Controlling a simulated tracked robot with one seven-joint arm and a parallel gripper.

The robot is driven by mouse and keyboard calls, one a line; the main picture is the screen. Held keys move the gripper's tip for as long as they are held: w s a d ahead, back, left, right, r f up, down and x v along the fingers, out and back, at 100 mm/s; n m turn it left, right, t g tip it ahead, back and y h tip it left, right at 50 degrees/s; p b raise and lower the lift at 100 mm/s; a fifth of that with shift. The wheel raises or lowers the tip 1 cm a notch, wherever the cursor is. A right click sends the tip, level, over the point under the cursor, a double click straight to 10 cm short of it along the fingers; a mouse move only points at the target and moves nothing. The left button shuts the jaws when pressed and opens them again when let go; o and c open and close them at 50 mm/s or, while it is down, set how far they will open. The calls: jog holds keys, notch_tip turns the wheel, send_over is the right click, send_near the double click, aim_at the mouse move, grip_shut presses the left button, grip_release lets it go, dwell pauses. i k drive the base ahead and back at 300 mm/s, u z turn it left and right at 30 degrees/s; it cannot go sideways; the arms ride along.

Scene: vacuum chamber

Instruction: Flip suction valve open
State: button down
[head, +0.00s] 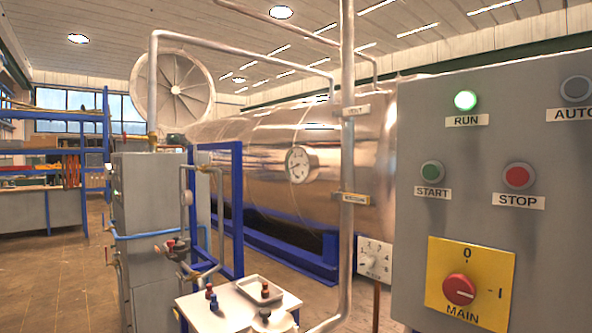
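A tall metal pipe (346,260) stands upright in front of the big copper-coloured tank (300,140). Small valves (178,247) with reddish handles sit on the pipework at left centre. My gripper does not show in this view.
A grey control panel (405,230) fills the right side, with a lit green RUN lamp (465,100) and red MAIN switch (460,290). A white table (240,310) with small items stands low in the centre. Grey cabinets (145,200) stand left; brown floor (50,285) is open beyond.

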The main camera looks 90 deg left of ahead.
aim_at(357, 199)
jog(key=u, duration=0.5)
jog(key=i, duration=0.2)
jog(key=u, duration=2.5)
jog(key=k, duration=0.85)
jog(key=u, duration=0.25)
jog(key=i, duration=0.75)
jog(key=z, duration=0.2)
